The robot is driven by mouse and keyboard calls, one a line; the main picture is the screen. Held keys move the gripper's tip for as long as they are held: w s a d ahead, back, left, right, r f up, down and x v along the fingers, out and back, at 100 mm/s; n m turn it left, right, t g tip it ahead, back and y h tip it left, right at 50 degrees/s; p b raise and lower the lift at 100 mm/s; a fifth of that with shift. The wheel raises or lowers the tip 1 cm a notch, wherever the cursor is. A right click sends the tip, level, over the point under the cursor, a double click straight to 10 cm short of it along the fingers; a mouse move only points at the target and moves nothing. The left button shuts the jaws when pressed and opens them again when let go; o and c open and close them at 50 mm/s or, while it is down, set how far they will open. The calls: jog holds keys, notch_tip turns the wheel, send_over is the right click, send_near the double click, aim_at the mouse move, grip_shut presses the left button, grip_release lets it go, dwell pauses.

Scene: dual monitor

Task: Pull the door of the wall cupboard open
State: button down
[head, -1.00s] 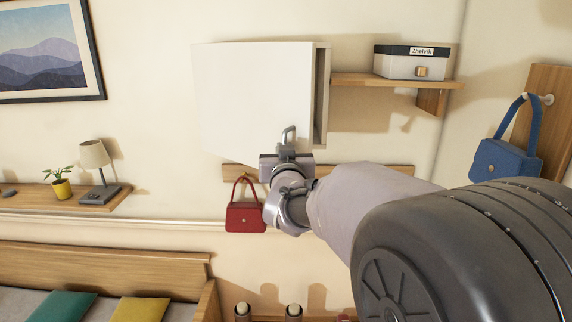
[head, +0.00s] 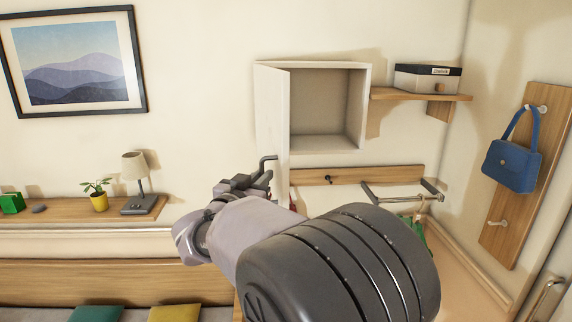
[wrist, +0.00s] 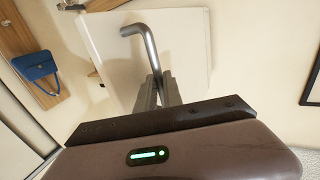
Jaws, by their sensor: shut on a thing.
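The wall cupboard (head: 327,144) hangs on the wall in the head view, and its interior is visible and looks empty. Its white door (head: 271,105) is hinged at the left and stands swung wide out, seen nearly edge-on. The bent metal handle (head: 266,163) is at the door's lower part. My gripper (head: 256,181) is shut on the handle, with its fingers around the bar. In the wrist view the fingers (wrist: 158,88) close on the handle (wrist: 148,52), with the white door (wrist: 188,45) behind it.
A shelf (head: 425,95) with a labelled box (head: 428,78) is right of the cupboard. Below are a hook rail (head: 350,174) and a metal rod (head: 395,197). A blue bag (head: 512,165) hangs at right. A lamp (head: 135,165) and plant (head: 98,200) stand on the left ledge.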

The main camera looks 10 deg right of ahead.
jog(key=a+m+g+h+p, duration=0.1)
jog(key=a+m+h+p, duration=0.1)
jog(key=a, duration=0.4)
jog(key=shift+w+r+g+h, duration=0.25)
jog(key=shift+w+g+h, duration=0.05)
jog(key=shift+w+g, duration=0.1)
jog(key=c, duration=1.7)
grip_release()
jog(key=shift+o, duration=1)
jog(key=shift+w+d+f, duration=0.1)
jog(key=shift+w+d, duration=0.05)
jog(key=shift+w, duration=0.05)
jog(key=shift+s, duration=0.15)
jog(key=b+v, duration=0.3)
jog(key=v, duration=1.4)
jog(key=shift+s, duration=0.2)
